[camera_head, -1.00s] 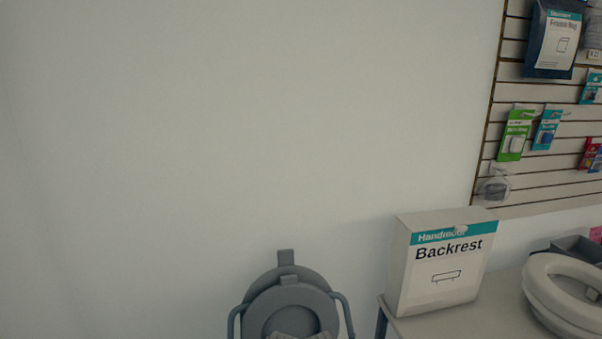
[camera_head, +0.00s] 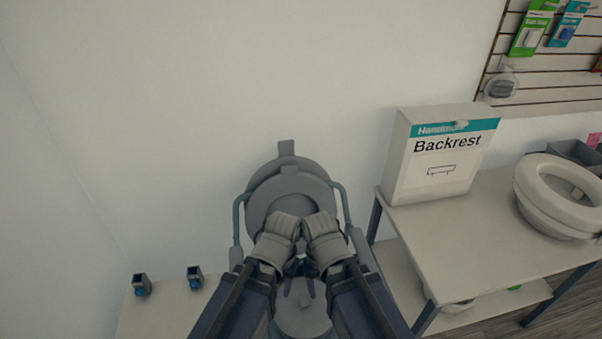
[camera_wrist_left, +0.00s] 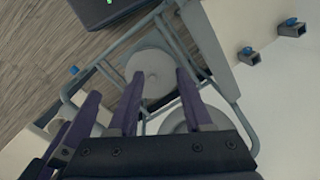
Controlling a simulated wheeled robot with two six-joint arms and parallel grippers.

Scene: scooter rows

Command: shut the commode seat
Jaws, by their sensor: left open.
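The grey commode stands against the wall in the head view. Its round seat (camera_head: 262,197) is tilted up nearly upright, with the larger lid (camera_head: 316,168) raised behind it. My two arms meet in front of it and hide its lower part. My left gripper (camera_head: 288,288) is open and empty; its purple fingers also show in the left wrist view (camera_wrist_left: 160,76), above the commode's frame (camera_wrist_left: 208,58) and a pale round part (camera_wrist_left: 153,88). My right gripper (camera_head: 312,288) is close beside the left; its finger gap cannot be made out.
A table (camera_head: 480,215) with a Backrest box (camera_head: 440,165) and a white ring-shaped raised seat (camera_head: 528,188) stands close on the right. A low pale surface (camera_head: 165,310) with two small dark fittings lies at the lower left. Bare wall is behind the commode.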

